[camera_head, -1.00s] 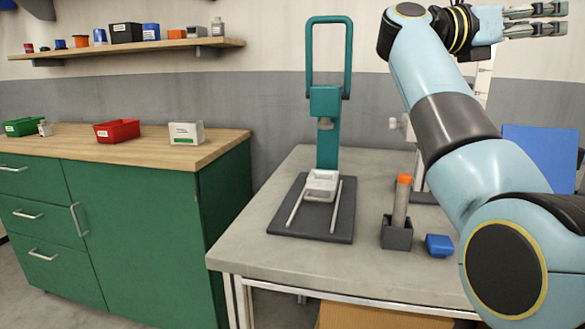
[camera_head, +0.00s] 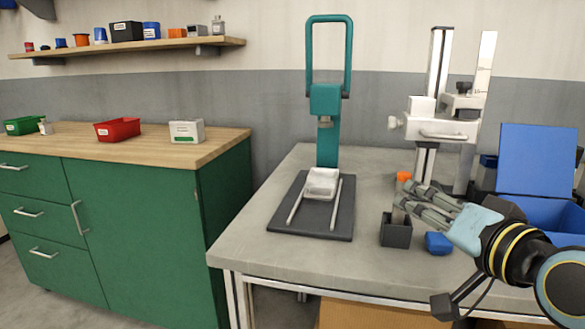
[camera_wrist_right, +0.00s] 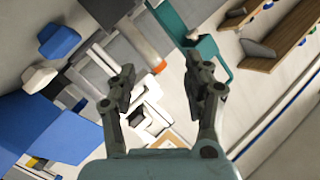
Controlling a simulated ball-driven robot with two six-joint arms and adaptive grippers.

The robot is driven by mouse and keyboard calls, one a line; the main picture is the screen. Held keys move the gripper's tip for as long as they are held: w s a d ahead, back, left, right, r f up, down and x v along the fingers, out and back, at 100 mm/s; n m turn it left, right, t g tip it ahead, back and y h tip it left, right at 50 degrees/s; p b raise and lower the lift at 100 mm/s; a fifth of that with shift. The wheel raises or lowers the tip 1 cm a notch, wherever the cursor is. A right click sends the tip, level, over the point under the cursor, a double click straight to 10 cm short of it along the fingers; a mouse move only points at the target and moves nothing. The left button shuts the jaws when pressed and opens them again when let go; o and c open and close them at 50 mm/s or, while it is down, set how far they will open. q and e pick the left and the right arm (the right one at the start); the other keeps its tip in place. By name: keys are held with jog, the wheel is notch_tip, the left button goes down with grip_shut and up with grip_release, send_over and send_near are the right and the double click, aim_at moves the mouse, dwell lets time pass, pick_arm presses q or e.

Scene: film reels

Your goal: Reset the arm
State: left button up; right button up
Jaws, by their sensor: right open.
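My right gripper (camera_head: 406,197) reaches in from the lower right and points left over the bench. It is open, and its two fingers also show in the wrist view (camera_wrist_right: 160,66). Its fingertips overlap the grey rod with an orange cap (camera_head: 403,176) that stands in a dark square holder (camera_head: 396,234). In the wrist view the orange end (camera_wrist_right: 158,67) appears between the fingertips; I cannot tell whether they touch it. My left gripper is not in view.
A teal press (camera_head: 327,100) with a white tray (camera_head: 321,183) stands on the grey bench (camera_head: 270,235). A white-grey column device (camera_head: 440,125), blue bin (camera_head: 548,213) and small blue block (camera_head: 438,243) are near my right arm. A wooden counter (camera_head: 70,140) is at left.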

jog(key=s+d+f+n+g+h, duration=0.3)
jog(key=s+f+g, duration=0.4)
jog(key=s, duration=0.7)
jog(key=s+d+f+n+g+h, duration=0.1)
jog(key=s+d+f+n+g, duration=0.3)
jog(key=s+f, duration=0.75)
jog(key=s+d+f+m+g, duration=0.1)
jog(key=s+f, duration=0.2)
jog(key=f, duration=0.8)
jog(key=s+d+f+m+g, duration=0.1)
jog(key=s+d+f+g, duration=0.1)
jog(key=f, duration=0.9)
jog(key=s+d+f+g, duration=0.1)
jog(key=s+f, duration=1.6)
jog(key=s, duration=0.2)
jog(key=shift+s, duration=0.15)
